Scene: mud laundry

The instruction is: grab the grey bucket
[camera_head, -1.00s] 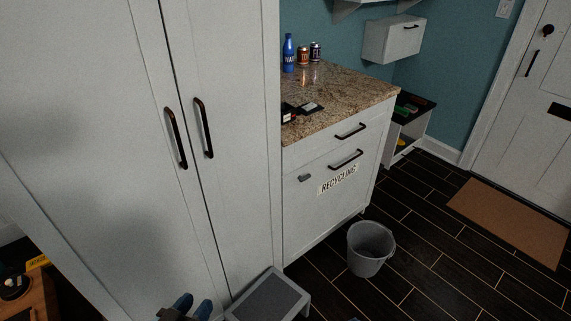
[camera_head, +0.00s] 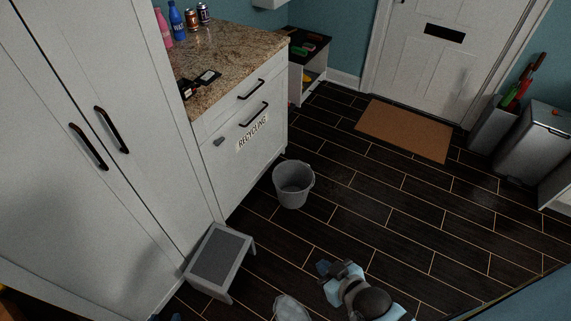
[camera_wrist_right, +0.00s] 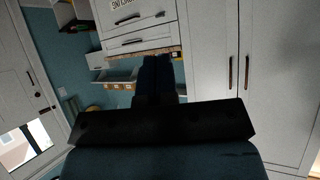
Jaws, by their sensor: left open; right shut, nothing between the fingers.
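The grey bucket (camera_head: 293,188) stands upright on the dark floor in front of the recycling cabinet, its open top facing up. Nothing touches it. My right gripper (camera_head: 324,268) is in the lower middle of the head view, below and slightly right of the bucket, apart from it. Its blue fingers (camera_wrist_right: 158,76) are together and empty in the right wrist view, where I cannot make out the bucket. My left gripper (camera_head: 174,317) barely shows at the bottom edge, well left of and nearer than the bucket; it is open, and most of it is cut off.
A grey step stool (camera_head: 220,259) stands left of and nearer than the bucket. The recycling cabinet (camera_head: 240,165) is close behind the bucket. A brown doormat (camera_head: 405,130) lies by the door. Grey bins (camera_head: 535,145) stand at the right. The floor right of the bucket is clear.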

